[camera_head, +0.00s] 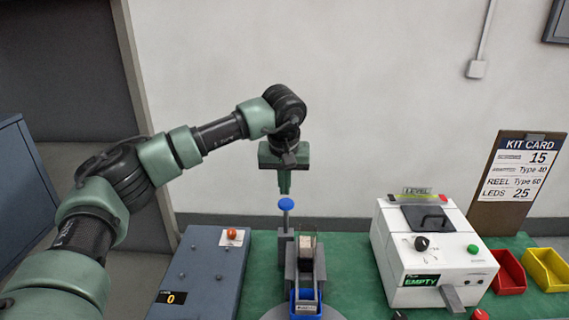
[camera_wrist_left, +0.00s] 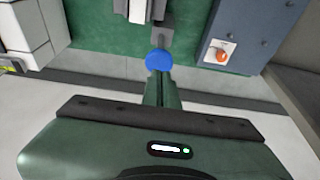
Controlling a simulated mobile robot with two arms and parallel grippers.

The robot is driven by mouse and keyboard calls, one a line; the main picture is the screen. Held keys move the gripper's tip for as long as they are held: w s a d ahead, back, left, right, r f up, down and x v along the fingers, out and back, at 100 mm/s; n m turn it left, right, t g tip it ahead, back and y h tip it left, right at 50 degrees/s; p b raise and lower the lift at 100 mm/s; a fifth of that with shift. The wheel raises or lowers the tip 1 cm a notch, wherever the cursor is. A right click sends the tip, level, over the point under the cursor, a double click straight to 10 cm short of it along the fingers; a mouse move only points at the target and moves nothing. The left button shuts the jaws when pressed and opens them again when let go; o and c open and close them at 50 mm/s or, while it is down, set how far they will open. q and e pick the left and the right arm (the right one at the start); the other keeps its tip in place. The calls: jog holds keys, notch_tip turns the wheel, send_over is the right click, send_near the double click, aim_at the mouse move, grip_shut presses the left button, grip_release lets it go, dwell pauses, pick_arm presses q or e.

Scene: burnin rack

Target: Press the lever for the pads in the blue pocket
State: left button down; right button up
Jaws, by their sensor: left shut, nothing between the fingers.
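A lever with a round blue knob (camera_head: 286,203) stands upright at the back of a grey dispenser (camera_head: 290,260) on the green mat. The dispenser has a blue pocket (camera_head: 305,301) at its front; pale pads (camera_head: 307,243) show in its channel. My left gripper (camera_head: 285,190) points down with its fingers shut and empty, just above the blue knob. In the left wrist view the fingertips (camera_wrist_left: 157,78) appear right by the blue knob (camera_wrist_left: 159,60); I cannot tell whether they touch it. My right gripper is not in view.
A white machine (camera_head: 425,250) reading EMPTY stands right of the dispenser. A blue-grey box (camera_head: 205,270) with an orange button (camera_head: 232,234) stands left. Red (camera_head: 508,272) and yellow (camera_head: 547,268) bins and a kit card (camera_head: 519,170) are at the far right. A wall is behind.

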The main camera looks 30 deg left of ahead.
pick_arm(q)
jog(key=shift+f, duration=1.25)
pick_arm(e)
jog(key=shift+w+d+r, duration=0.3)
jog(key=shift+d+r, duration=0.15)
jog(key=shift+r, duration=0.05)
